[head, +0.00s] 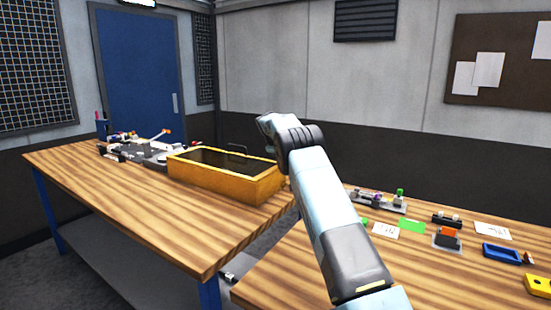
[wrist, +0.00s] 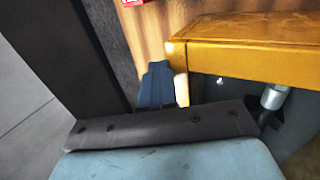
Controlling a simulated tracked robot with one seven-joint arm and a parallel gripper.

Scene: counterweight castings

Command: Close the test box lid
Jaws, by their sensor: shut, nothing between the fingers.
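The test box is a yellow-orange rectangular box (head: 222,183) on the left wooden bench, near its right end. Its top shows dark inside a yellow rim; I cannot tell whether that is a lid panel or the open inside. A small dark handle-like loop (head: 237,149) stands at its far side. In the wrist view a yellow corner of the box (wrist: 245,60) shows at right, with a silver cylinder below it. My gripper (wrist: 157,72) is shut and empty, beside that corner. In the head view its end (head: 266,122) is above the box's right end; the fingertips are unclear.
Left of the box, a cluster of small parts (head: 140,148) crowds the bench. The right bench holds a blue tray (head: 502,254), a yellow block (head: 538,285), cards and small fixtures. The left bench's front (head: 150,215) is clear. A gap separates the benches.

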